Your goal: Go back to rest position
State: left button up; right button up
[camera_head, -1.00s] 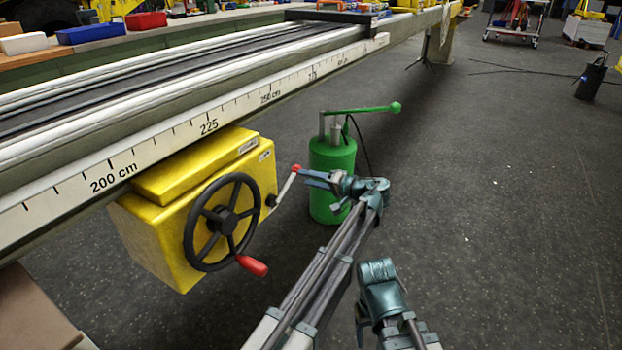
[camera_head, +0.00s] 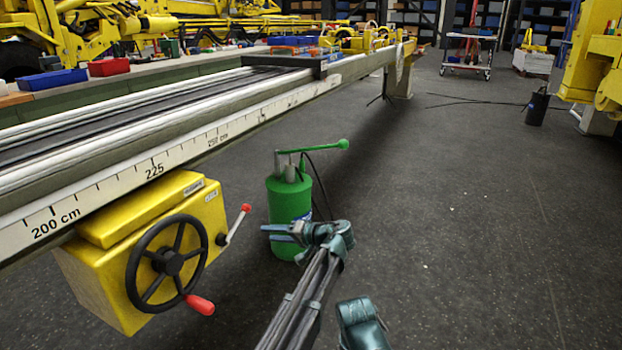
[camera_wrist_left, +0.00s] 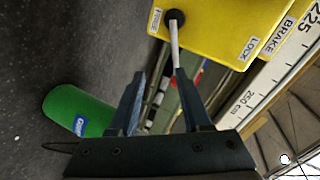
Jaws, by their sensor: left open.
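My left gripper (camera_head: 281,243) is open and empty in the head view, in front of the green pump. The brake lever (camera_head: 233,226) with a red knob sticks out from the yellow box (camera_head: 100,270), just left of my fingertips. The knob and fingertips look apart in the head view. In the left wrist view the two fingers (camera_wrist_left: 158,78) are spread, and the lever rod (camera_wrist_left: 174,45) runs down from the box toward the right finger; its knob is not clear there. A teal part of my other arm shows at the bottom edge; its fingers cannot be made out.
A green pump (camera_head: 289,205) stands on the floor behind my left gripper. A black handwheel (camera_head: 168,262) with a red handle is on the box. The long boom (camera_head: 200,140) with a cm scale runs above. The floor (camera_head: 460,230) to the right is clear.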

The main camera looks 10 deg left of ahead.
pick_arm(q)
jog(key=s+a+f+g+h, duration=0.35)
jog(key=s+f+h, duration=0.25)
jog(key=s+f, duration=0.6)
jog(key=s+d+f+g+h, duration=0.1)
jog(key=s+d+f+h, duration=0.2)
jog(key=s, duration=0.4)
jog(key=s+d+h, duration=0.2)
jog(key=s+h, duration=0.2)
jog(key=s, duration=0.3)
jog(key=s+d+r+m+g+y+p, duration=0.1)
jog(key=s+d+r+m+p, duration=0.4)
jog(key=d+r+p, duration=0.55)
notch_tip(320, 180, up, 36)
jog(key=s+n+p, duration=0.1)
jog(key=p, duration=3.4)
jog(key=shift+d+f+p, duration=0.15)
jog(key=shift+d+p, duration=0.2)
jog(key=shift+d, duration=0.1)
jog(key=shift+s, duration=0.1)
